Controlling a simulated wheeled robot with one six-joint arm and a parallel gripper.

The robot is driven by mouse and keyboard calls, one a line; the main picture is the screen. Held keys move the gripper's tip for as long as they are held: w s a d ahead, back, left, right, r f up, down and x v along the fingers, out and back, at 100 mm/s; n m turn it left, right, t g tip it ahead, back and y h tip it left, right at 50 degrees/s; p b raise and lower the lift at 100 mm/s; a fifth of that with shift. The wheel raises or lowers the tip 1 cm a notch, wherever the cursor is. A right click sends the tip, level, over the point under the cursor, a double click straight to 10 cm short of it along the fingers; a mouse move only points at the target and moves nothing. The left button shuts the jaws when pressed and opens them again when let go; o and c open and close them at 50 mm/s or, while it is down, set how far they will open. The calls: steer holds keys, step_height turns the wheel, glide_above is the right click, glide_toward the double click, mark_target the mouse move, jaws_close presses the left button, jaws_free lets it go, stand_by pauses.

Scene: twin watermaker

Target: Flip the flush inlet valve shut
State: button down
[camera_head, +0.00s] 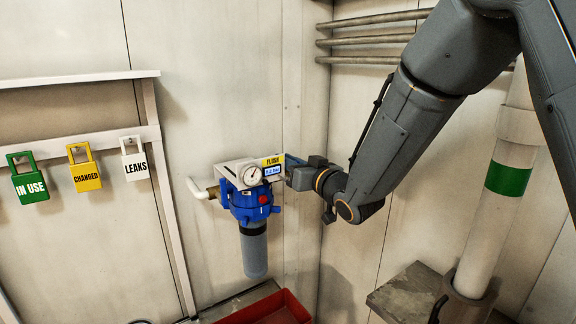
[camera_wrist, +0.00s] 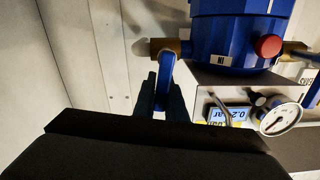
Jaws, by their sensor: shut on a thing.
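The blue filter housing (camera_head: 250,205) hangs on the wall bracket, with a grey bowl below it. In the wrist view, the inlet valve's blue lever (camera_wrist: 166,68) stands at the brass fitting on the housing's side marked IN. The lever runs from the fitting toward my gripper (camera_wrist: 164,88), across the line of the fitting. My gripper's two dark fingers are shut on the lever, one on each side. In the head view, my gripper (camera_head: 291,176) is at the right of the housing; its fingertips and the lever are hard to make out there.
A pressure gauge (camera_head: 251,175), a FLUSH label (camera_head: 272,161) and a display reading 0.2 bar (camera_wrist: 228,114) sit beside the housing. A red button (camera_wrist: 268,46) is on its front. A red tray (camera_head: 270,308) lies below. Tags hang at left; a thick pipe (camera_head: 495,210) stands at right.

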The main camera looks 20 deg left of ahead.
steer(key=shift+s+a+n+b, duration=0.25)
steer(key=shift+s+n+b, duration=0.05)
steer(key=shift+n+b, duration=0.6)
steer(key=c, duration=1.8)
jaws_free()
